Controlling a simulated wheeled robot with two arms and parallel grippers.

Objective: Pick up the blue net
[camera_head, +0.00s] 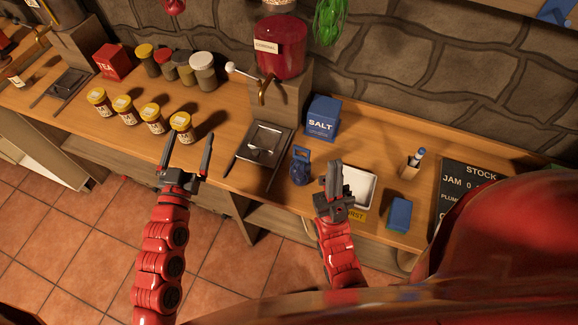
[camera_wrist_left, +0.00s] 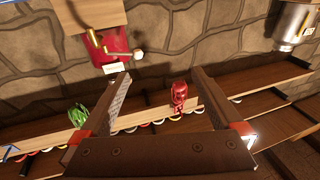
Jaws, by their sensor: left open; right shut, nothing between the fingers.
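A dark blue rounded thing with a loop on top (camera_head: 301,170) stands on the wooden counter (camera_head: 225,120), right of a small metal tray. It may be the blue net; I cannot make out any mesh. My right gripper (camera_head: 334,168) is shut and empty just right of it, with a small gap in the picture. My left gripper (camera_head: 188,145) is open and empty, well to the left, in front of the yellow-lidded jars. In the left wrist view its spread fingers (camera_wrist_left: 158,78) have nothing between them, and the blue thing is not clearly visible.
A blue salt box (camera_head: 322,118) stands behind the blue thing. A white tray (camera_head: 366,188) and a blue block (camera_head: 399,214) lie to its right. Several yellow-lidded jars (camera_head: 153,117) stand left. A green net (camera_head: 331,20) hangs above, near a red dispenser (camera_head: 281,55).

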